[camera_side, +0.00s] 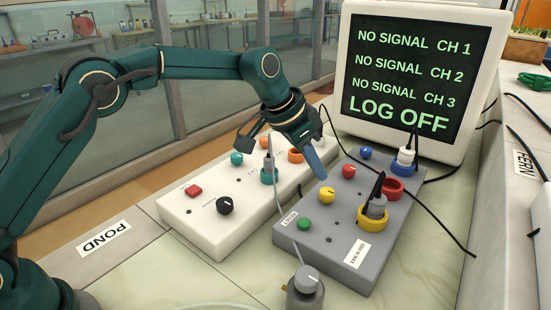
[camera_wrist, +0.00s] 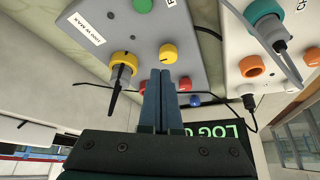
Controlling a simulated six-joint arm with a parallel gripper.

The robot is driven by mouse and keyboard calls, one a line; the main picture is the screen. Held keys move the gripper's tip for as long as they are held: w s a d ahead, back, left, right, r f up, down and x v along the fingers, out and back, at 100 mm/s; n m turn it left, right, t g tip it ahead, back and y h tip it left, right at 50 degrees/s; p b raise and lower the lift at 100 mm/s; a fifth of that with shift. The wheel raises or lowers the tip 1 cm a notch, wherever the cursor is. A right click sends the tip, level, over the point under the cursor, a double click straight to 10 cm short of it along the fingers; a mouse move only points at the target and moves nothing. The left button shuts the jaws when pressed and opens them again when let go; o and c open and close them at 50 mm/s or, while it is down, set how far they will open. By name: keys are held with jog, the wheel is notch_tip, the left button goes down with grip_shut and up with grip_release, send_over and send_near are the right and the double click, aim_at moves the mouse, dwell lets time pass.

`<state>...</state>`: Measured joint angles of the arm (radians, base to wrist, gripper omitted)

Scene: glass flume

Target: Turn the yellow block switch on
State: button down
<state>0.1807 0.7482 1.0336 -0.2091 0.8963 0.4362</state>
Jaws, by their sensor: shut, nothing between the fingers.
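The yellow switch is a round yellow knob (camera_side: 327,195) on top of the grey box (camera_side: 330,238), between a green knob (camera_side: 304,224) and a red knob (camera_side: 349,171). It also shows in the wrist view (camera_wrist: 168,53), just beyond my fingertips. My gripper (camera_side: 319,176) is shut and empty, its fingers pointing down just behind the yellow knob. In the wrist view the closed fingers (camera_wrist: 160,74) end close to the knob. I cannot tell whether they touch it. The knob's pointer mark is too small to read.
A yellow-ringed socket (camera_side: 371,221) holds a plug near the knob. A white box (camera_side: 205,227) stands left. Cables trail around. The monitor (camera_side: 418,75) reads "NO SIGNAL" for three channels and "LOG OFF".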

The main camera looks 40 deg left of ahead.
aim_at(327, 195)
jog(key=shift+f, duration=3.1)
jog(key=shift+w, duration=0.25)
jog(key=shift+w+a, duration=0.1)
jog(key=shift+a, duration=0.35)
jog(key=shift+w+a, duration=0.2)
jog(key=shift+a, duration=0.1)
jog(key=shift+w+a, duration=0.15)
jog(key=shift+w, duration=0.05)
